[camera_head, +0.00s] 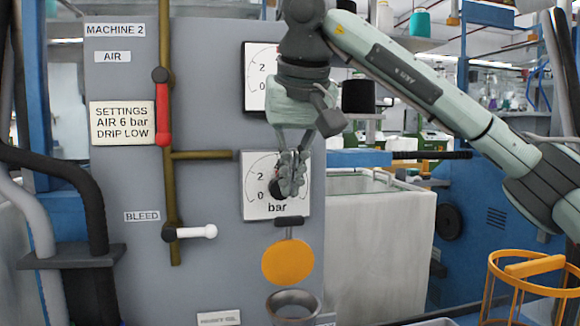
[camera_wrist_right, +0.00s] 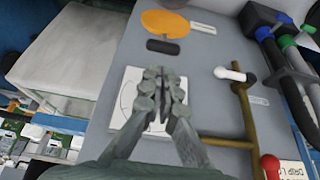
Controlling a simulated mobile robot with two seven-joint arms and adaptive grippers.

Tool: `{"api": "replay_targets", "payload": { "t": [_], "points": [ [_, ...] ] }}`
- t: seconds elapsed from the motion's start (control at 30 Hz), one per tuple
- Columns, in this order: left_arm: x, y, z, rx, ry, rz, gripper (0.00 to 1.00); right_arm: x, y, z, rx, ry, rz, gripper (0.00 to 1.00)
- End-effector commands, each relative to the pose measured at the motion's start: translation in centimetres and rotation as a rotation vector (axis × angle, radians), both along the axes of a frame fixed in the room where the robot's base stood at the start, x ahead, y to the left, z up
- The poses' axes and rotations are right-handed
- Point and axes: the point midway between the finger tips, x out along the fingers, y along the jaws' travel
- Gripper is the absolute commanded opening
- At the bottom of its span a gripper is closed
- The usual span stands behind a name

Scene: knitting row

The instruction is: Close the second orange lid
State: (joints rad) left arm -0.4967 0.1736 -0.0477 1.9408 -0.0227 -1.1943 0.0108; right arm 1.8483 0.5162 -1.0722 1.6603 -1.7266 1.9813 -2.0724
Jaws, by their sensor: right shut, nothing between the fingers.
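One orange lid (camera_head: 287,262) shows, a round flap hanging from a short stem under a dark bracket (camera_head: 289,221) on the grey machine panel. A grey cup (camera_head: 293,304) with an open top is just below it. The lid also shows in the right wrist view (camera_wrist_right: 166,23), near the top edge. My right gripper (camera_head: 291,190) is shut and empty in front of the lower bar gauge (camera_head: 250,200), above the lid and apart from it. Its closed fingers also show in the right wrist view (camera_wrist_right: 160,78). My left gripper is not in view. No second orange lid can be made out.
A red-handled valve (camera_head: 162,115) and a white bleed lever (camera_head: 197,232) sit on the brass pipe left of the gauges. A large pale bin (camera_head: 385,245) stands right of the panel. An orange wire frame (camera_head: 530,268) is at the lower right.

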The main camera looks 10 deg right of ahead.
Motion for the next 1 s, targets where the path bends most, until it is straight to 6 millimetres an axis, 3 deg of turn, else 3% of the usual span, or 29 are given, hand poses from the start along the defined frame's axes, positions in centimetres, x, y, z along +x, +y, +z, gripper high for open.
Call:
{"api": "replay_targets", "payload": {
  "t": [0.1,0.3,1.0],
  "points": [
    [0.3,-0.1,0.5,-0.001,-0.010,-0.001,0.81,1.0,0.0,-2.0,0.000,0.004,0.000,0.00],
    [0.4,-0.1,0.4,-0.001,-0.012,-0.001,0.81,2.1,0.0,-4.0,0.001,0.001,0.000,0.00],
    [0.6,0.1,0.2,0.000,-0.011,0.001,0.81,3.0,0.0,-4.5,0.004,-0.022,-0.002,0.00]
  ]
}}
